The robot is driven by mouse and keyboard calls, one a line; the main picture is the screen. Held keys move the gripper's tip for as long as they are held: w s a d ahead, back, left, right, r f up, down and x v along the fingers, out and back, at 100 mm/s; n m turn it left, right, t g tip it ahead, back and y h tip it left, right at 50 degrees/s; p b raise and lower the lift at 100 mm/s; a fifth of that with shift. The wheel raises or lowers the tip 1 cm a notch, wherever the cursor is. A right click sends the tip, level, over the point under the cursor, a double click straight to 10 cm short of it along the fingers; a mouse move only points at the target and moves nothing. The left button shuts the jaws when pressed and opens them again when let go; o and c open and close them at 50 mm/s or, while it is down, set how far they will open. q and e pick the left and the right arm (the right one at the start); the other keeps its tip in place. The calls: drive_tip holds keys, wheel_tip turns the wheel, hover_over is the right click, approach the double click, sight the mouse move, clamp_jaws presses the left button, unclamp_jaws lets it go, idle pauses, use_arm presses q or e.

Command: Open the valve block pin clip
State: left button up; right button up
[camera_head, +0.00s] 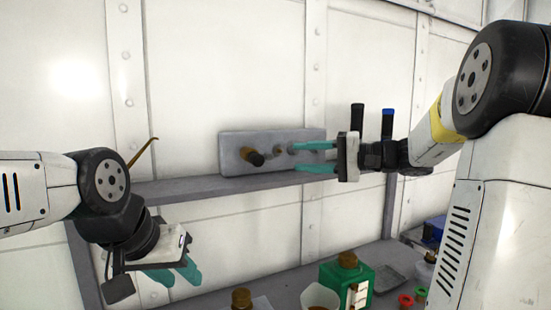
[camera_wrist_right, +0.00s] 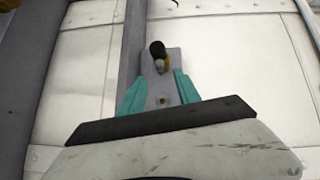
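The valve block (camera_head: 232,142) is a grey plate on the wall shelf. A dark-tipped brass knob (camera_head: 254,157) sticks out of it, with a smaller brass part (camera_head: 278,151) to its right. I cannot tell which part is the pin clip. My right gripper (camera_head: 296,157) is open, its teal fingers apart in front of the block's right part. In the right wrist view the block (camera_wrist_right: 152,82) lies between the fingers (camera_wrist_right: 158,88), with the dark knob (camera_wrist_right: 157,48) beyond them; contact cannot be told. My left gripper (camera_head: 177,277) hangs low left, fingers apart and empty.
The shelf (camera_head: 190,188) runs under the block. A thin brown hooked rod (camera_head: 143,151) stands at its left. Below, a bench holds a green container (camera_head: 338,274), a white cup (camera_head: 318,296), a brown-capped bottle (camera_head: 241,299) and a grey tray (camera_head: 396,279).

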sight(272, 157)
drive_tip(key=x, duration=0.7)
drive_tip(key=shift+s+a, duration=0.1)
clamp_jaws()
